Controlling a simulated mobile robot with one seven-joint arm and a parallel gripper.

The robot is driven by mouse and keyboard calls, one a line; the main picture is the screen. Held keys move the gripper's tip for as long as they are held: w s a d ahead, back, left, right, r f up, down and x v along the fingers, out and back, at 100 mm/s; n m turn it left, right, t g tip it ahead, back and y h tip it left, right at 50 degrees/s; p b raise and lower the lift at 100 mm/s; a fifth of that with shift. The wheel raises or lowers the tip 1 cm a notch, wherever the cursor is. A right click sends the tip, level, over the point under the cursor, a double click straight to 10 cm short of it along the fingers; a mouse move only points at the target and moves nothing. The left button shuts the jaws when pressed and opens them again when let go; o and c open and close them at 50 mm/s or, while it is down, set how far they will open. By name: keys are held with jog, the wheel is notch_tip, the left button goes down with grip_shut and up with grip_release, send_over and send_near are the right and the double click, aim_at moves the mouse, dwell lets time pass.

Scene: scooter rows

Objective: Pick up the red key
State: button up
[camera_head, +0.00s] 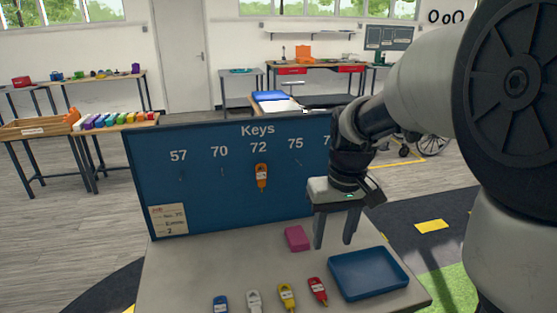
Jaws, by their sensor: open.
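The red key (318,290) lies on the grey table near its front edge, just left of the blue tray (368,273). A yellow key (287,295) lies close to its left. My gripper (334,244) points down above the table, behind the red key and the tray's left part in the picture. Its two fingers are apart with nothing between them. The red key is fully in view and apart from the gripper.
A white key (254,300) and a blue key (221,304) lie farther left. A pink block (297,238) sits left of my fingers. The upright blue key board (215,210) closes the table's back, with an orange-tagged key (262,176) hanging under 72.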

jog(key=g, duration=0.1)
send_over(322, 295)
notch_tip(322, 295, down, 6)
jog(key=r, duration=0.1)
notch_tip(322, 295, down, 12)
jog(key=shift+w+f, duration=0.1)
jog(key=shift+f, duration=3)
jog(key=shift+c, duration=0.5)
jog(key=c, duration=0.9)
jog(key=shift+o, duration=0.2)
notch_tip(322, 295, up, 9)
jog(key=shift+r, duration=0.6)
grip_shut()
